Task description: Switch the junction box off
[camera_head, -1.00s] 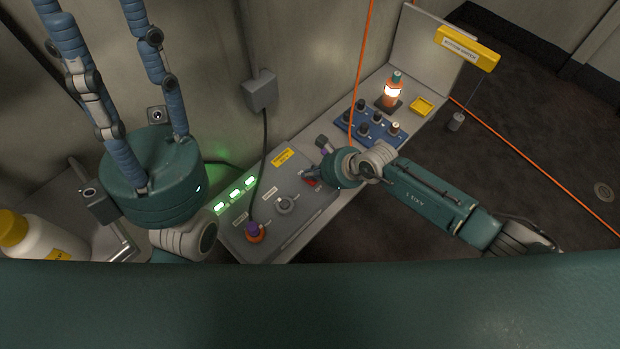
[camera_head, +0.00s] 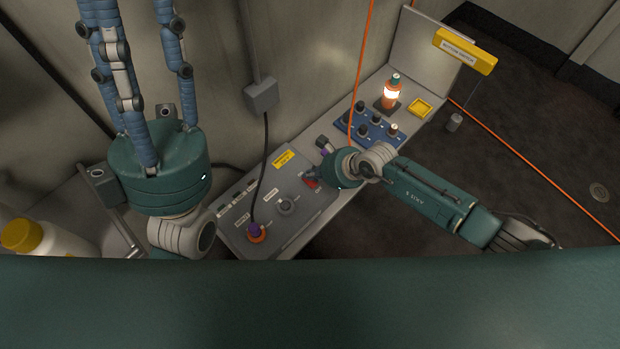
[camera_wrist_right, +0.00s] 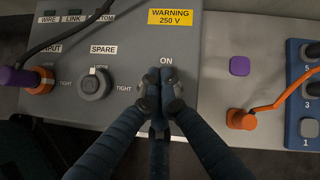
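The junction box (camera_head: 262,202) is a grey panel with a yellow warning label, below the wall in the head view. It also shows in the right wrist view (camera_wrist_right: 225,60). Its indicator windows (camera_head: 238,196) are dark. A red switch part (camera_head: 311,183) shows beside my right gripper (camera_head: 313,174). In the right wrist view my right gripper (camera_wrist_right: 160,88) has its fingertips together just below the ON label (camera_wrist_right: 166,61). They hide the switch there, so I cannot tell whether they touch it. My left gripper (camera_head: 140,50) is raised at the left, fingers apart, tips partly out of frame.
A purple and orange plug (camera_head: 256,234) with a black cable and a grey SPARE knob (camera_head: 285,207) sit on the panel. Beyond are a blue knob block (camera_head: 368,130), a lit orange beacon (camera_head: 391,93) and a yellow tray (camera_head: 420,107). A yellow-capped bottle (camera_head: 55,240) stands at left.

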